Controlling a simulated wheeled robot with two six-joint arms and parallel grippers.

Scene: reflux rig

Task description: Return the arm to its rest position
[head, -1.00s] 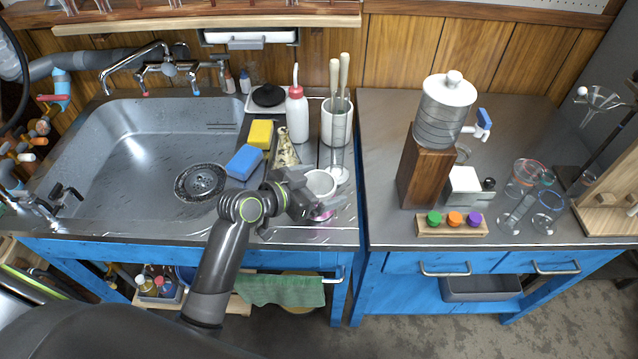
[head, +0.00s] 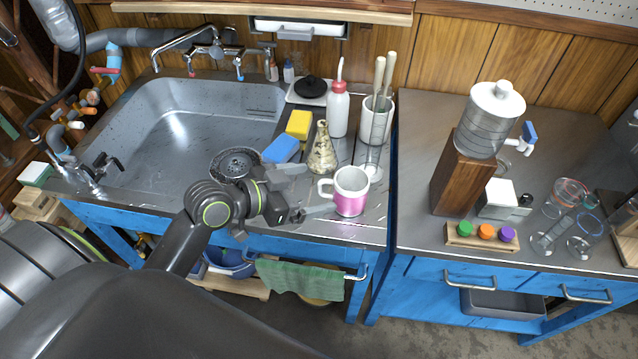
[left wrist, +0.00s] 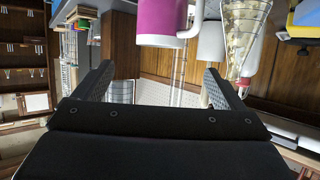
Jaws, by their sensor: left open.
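My left arm reaches in from the left in the head view. My left gripper (head: 308,190) is open and empty over the front edge of the sink counter. Its fingers point right, toward a white mug with a pink lower band (head: 349,194), which stands upright on the counter. The jaws are not around the mug; a small gap seems to lie between them. In the left wrist view the mug (left wrist: 160,22) is at the top, beyond the open fingers (left wrist: 157,88). My right gripper does not show.
A flask (head: 322,152) stands behind the gripper, with a blue sponge (head: 281,149) and a yellow sponge (head: 299,124) beside it. A white bottle (head: 338,112) and a utensil crock (head: 377,121) stand further back. The sink (head: 190,130) is left. A green towel (head: 300,279) hangs below.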

